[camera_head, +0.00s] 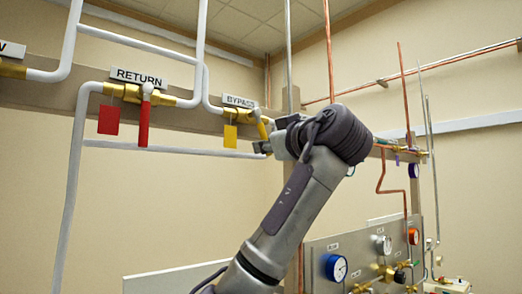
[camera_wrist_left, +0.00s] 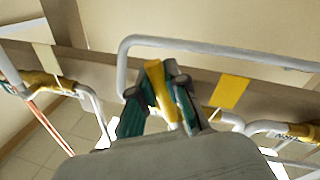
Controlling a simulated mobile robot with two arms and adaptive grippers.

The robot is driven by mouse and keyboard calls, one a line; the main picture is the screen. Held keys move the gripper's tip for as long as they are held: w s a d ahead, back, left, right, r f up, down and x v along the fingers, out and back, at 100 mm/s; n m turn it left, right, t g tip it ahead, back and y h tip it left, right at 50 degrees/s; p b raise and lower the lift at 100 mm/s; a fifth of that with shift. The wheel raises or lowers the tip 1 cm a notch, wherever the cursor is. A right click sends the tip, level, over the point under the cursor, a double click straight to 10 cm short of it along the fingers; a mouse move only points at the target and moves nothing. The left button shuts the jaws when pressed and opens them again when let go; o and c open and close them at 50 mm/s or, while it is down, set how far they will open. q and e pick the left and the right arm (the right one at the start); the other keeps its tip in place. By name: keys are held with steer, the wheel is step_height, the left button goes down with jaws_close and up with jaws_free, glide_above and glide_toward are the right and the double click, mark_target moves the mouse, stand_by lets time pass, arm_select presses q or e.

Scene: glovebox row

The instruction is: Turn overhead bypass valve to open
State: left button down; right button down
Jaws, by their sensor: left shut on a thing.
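The bypass valve's yellow lever handle (camera_head: 262,127) hangs angled down and right below the white BYPASS label (camera_head: 239,101). A yellow tag (camera_head: 230,136) hangs just left of it. My left gripper (camera_head: 265,146) is raised to the handle and shut on it. In the left wrist view the yellow handle (camera_wrist_left: 158,85) lies between the two dark-and-green fingers (camera_wrist_left: 160,100), with the yellow tag (camera_wrist_left: 231,91) to the right. My forearm and wrist hide the valve's right side in the head view. My right gripper is not in view.
The RETURN valve with its red lever (camera_head: 144,122) and red tag (camera_head: 108,120) sits to the left on the same beam (camera_head: 185,115). White pipes loop around the valves. A gauge panel (camera_head: 355,250) and copper pipes stand at right.

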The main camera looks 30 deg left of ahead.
arm_select(q)
steer(key=shift+w+d+r+n+y+p, duration=0.2)
steer(key=shift+w+n, duration=0.1)
steer(key=shift+n, duration=0.4)
steer(key=shift+w+d+r+n+y+p, duration=0.1)
steer(key=shift+w+r+n, duration=0.15)
steer(key=shift+n, duration=0.45)
steer(key=shift+w, duration=0.1)
steer(key=shift+a, duration=0.1)
steer(key=c, duration=1.2)
jaws_free()
steer(key=shift+o, duration=0.2)
steer(key=v, duration=1.2)
steer(key=shift+f, duration=0.1)
